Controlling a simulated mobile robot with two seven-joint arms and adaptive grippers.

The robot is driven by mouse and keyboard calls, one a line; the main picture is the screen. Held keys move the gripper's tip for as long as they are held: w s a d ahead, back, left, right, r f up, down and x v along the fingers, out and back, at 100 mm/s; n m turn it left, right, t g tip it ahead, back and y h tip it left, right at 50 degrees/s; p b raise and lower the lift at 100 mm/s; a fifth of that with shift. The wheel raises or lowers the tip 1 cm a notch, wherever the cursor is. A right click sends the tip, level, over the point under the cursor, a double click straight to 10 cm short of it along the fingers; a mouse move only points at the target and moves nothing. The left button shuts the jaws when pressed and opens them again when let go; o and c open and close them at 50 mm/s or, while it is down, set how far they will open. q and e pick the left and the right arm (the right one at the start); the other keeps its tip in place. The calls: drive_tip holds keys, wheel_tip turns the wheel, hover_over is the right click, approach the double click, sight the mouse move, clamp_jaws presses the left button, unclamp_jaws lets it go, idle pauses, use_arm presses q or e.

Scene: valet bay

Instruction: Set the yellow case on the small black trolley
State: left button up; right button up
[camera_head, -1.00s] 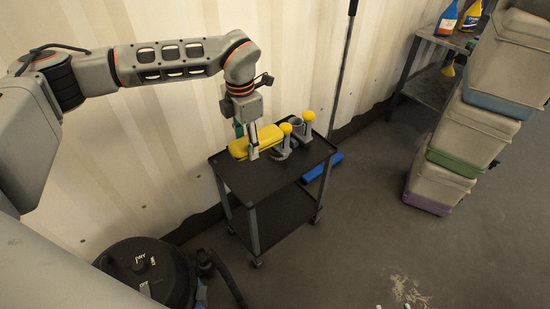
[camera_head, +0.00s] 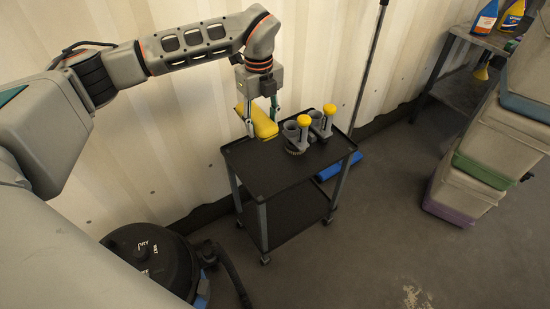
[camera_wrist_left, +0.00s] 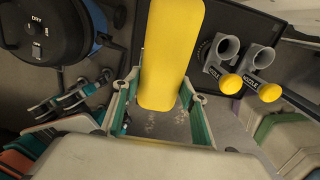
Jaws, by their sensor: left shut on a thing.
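The yellow case (camera_head: 263,124) is in my left gripper (camera_head: 259,106), which is shut on it. In the head view it shows at the back left of the small black trolley's top (camera_head: 250,170) and looks raised above it; the exact gap cannot be told. In the left wrist view the case (camera_wrist_left: 170,50) runs up from between the two fingers (camera_wrist_left: 160,108), with part of the dark trolley top (camera_wrist_left: 212,20) behind it. My right gripper is not in view.
Two grey holders with yellow knobs (camera_head: 304,121) stand on the trolley's back right. The front of its top is bare. A black round vacuum (camera_head: 150,258) stands at lower left. Stacked crates (camera_head: 465,185) and a shelf with bottles (camera_head: 486,18) are at right.

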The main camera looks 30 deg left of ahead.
use_arm(q)
drive_tip(key=b, duration=0.3)
hover_over(264, 171)
wheel_tip(264, 171, down, 12)
drive_tip(key=shift+s+d+r, duration=0.1)
drive_tip(key=shift+f, duration=0.2)
wheel_tip(264, 171, down, 4)
drive_tip(key=shift+s+r+b, duration=0.1)
drive_tip(key=shift+b, duration=0.35)
drive_tip(key=shift+f, duration=0.9)
drive_tip(key=shift+c, duration=0.5)
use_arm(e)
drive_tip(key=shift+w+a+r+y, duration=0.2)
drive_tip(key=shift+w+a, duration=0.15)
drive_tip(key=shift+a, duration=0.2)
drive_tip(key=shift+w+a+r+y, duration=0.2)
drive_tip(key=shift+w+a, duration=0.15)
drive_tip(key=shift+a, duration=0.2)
use_arm(q)
drive_tip(key=o, duration=1.1)
drive_tip(key=shift+o, duration=0.8)
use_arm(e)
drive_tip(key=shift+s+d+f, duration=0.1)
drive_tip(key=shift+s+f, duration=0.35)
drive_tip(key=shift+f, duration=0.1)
